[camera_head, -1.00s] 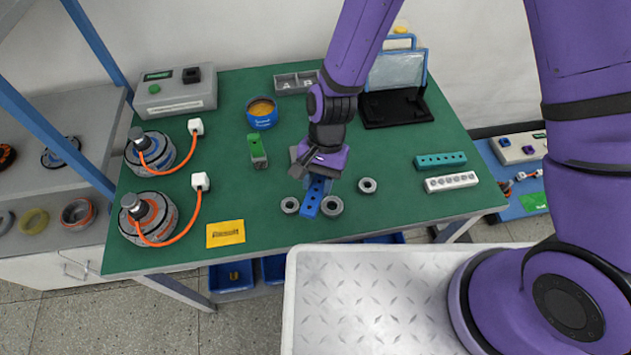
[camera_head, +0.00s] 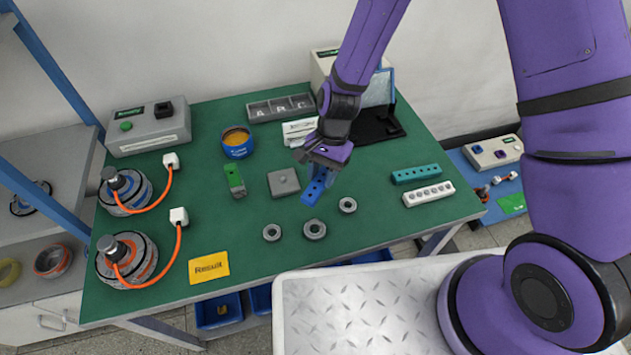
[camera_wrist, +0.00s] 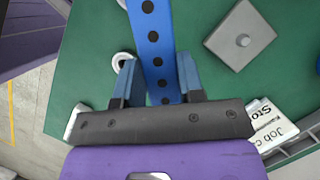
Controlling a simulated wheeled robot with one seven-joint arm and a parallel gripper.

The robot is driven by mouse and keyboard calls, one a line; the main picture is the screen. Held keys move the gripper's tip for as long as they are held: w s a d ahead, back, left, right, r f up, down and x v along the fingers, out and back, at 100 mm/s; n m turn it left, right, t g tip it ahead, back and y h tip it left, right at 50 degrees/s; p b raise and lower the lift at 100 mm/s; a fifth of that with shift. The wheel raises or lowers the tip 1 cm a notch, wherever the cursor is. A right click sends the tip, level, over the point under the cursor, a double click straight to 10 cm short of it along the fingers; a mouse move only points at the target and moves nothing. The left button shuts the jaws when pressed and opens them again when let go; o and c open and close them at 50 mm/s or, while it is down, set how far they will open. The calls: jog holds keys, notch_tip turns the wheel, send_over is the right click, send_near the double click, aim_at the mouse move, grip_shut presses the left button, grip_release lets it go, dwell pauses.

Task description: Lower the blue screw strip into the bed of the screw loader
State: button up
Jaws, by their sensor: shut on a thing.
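A blue screw strip (camera_head: 313,192) with a row of dark holes is held in my gripper (camera_head: 322,172), over the middle of the green table. The wrist view shows the strip (camera_wrist: 156,45) between the two blue-grey fingers (camera_wrist: 158,82), its long part reaching out past them. My gripper is shut on it. In the head view the strip is tilted, its free end toward the front, and seems to be above the table. I cannot tell for sure which item is the screw loader; a black base (camera_head: 377,126) with a clear panel stands at the back right, partly behind my arm.
Several grey rings (camera_head: 315,229) lie in front of the strip. A grey square plate with a knob (camera_head: 283,182) lies left of it, beside a green block (camera_head: 235,180). Teal (camera_head: 416,174) and white (camera_head: 428,193) strips lie at the right. A divided tray (camera_head: 281,107) stands behind.

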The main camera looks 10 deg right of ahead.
jog(key=shift+w+d+f+m+t+y, duration=0.45)
jog(key=shift+w+d+m, duration=1.05)
jog(key=shift+w+d, duration=2)
jog(key=shift+w+d+f+m+t+y, duration=0.2)
jog(key=shift+w+d+f+m+t, duration=0.3)
jog(key=shift+w+d+m, duration=2.85)
jog(key=shift+w+d+f+n+t+y, duration=0.45)
jog(key=shift+w+d, duration=1.6)
jog(key=shift+w, duration=3.3)
jog(key=shift+f, duration=0.2)
jog(key=shift+f, duration=0.15)
jog(key=shift+s+f, duration=0.15)
jog(key=shift+f, duration=0.5)
jog(key=shift+f, duration=0.3)
